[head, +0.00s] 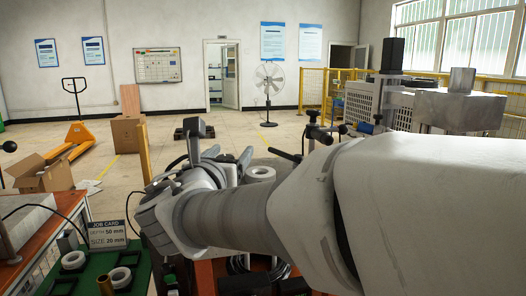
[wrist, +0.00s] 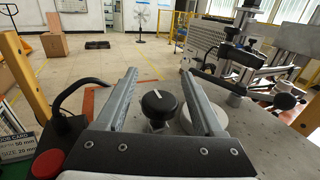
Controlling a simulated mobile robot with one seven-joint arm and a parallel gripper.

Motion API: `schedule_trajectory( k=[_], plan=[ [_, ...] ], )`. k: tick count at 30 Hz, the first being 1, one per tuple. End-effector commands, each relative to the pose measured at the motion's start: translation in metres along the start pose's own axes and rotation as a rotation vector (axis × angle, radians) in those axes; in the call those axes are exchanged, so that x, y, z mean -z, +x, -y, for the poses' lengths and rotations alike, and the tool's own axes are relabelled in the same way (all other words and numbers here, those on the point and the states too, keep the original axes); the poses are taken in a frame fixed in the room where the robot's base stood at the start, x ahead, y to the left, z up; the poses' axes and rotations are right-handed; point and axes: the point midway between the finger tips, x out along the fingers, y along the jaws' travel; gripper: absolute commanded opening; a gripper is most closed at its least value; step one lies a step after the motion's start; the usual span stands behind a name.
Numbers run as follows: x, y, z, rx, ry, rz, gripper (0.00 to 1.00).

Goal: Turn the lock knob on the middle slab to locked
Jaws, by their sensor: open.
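The lock knob (wrist: 158,104) is black and round, with a white pointer line directed up and slightly left in the wrist view. It stands on a grey slab (wrist: 260,140). My gripper (wrist: 158,73) is open, with one finger left of the knob and one right of it. The knob shows between the fingers, with a gap on each side; I cannot tell whether the fingertips are level with it. In the head view my arm and hand hide the knob.
A white ring-shaped part (wrist: 205,120) is close beside the right finger. A red button (wrist: 48,163) and a black curved handle (wrist: 78,90) are at left. A clamp-like machine (wrist: 240,45) stands at right. The job card (head: 108,234) stands by a green tray (head: 133,278).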

Motion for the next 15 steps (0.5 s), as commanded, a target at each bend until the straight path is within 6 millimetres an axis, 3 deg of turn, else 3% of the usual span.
schedule_trajectory(
  k=[7,15],
  plan=[
    [0.0000,-0.0001,0.0000,0.000,0.000,0.000,0.69],
    [0.0001,-0.0001,-0.0001,0.000,0.000,0.000,0.23]
  ],
)
